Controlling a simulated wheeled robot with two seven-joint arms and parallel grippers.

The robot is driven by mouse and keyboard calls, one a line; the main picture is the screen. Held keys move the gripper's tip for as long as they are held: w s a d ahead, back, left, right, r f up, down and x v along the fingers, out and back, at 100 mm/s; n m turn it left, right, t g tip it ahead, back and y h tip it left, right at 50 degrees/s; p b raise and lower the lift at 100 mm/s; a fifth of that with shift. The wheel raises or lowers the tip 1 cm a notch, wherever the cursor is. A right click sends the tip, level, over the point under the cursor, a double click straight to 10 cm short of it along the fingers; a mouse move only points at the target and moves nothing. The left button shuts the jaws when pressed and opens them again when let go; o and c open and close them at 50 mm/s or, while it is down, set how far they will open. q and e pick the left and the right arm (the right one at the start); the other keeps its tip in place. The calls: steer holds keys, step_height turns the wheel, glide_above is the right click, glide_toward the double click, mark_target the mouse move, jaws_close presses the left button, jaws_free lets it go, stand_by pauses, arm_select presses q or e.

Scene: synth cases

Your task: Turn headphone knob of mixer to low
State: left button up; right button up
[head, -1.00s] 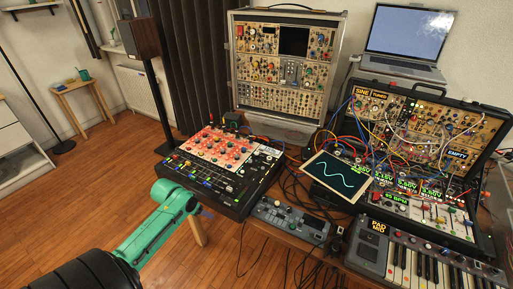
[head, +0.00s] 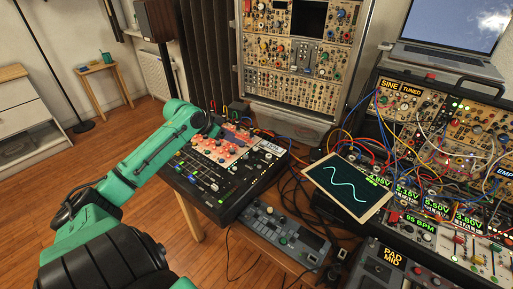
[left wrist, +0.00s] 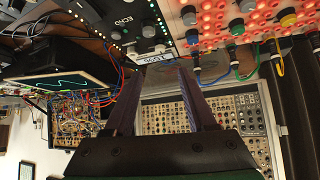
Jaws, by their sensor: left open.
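The mixer (head: 222,205) is a black console with a red knob panel, lying on the table left of centre in the head view. My left gripper (head: 214,128) is over the far edge of its red part, its fingertips small and hard to make out there. In the left wrist view my left gripper (left wrist: 158,70) is open and empty, with two dark fingers apart. Beyond the fingertips, the wrist view shows the mixer's black panel (left wrist: 112,15) with dark knobs, and its lit red panel with coloured knobs. I cannot tell which knob is the headphone one. My right gripper is not in view.
Cables plug into the mixer's far edge. A modular rack (head: 300,65) stands behind it. A tablet (head: 347,188) with a wave lies to the right, and a small grey device (head: 285,235) sits in front. Patch cables crowd the right synth case (head: 450,130).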

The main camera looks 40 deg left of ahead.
mark_target(256, 147)
arm_select(q)
steer(key=x, duration=1.1)
steer(key=shift+w+f, duration=0.25)
steer(key=shift+f, duration=0.1)
jaws_close()
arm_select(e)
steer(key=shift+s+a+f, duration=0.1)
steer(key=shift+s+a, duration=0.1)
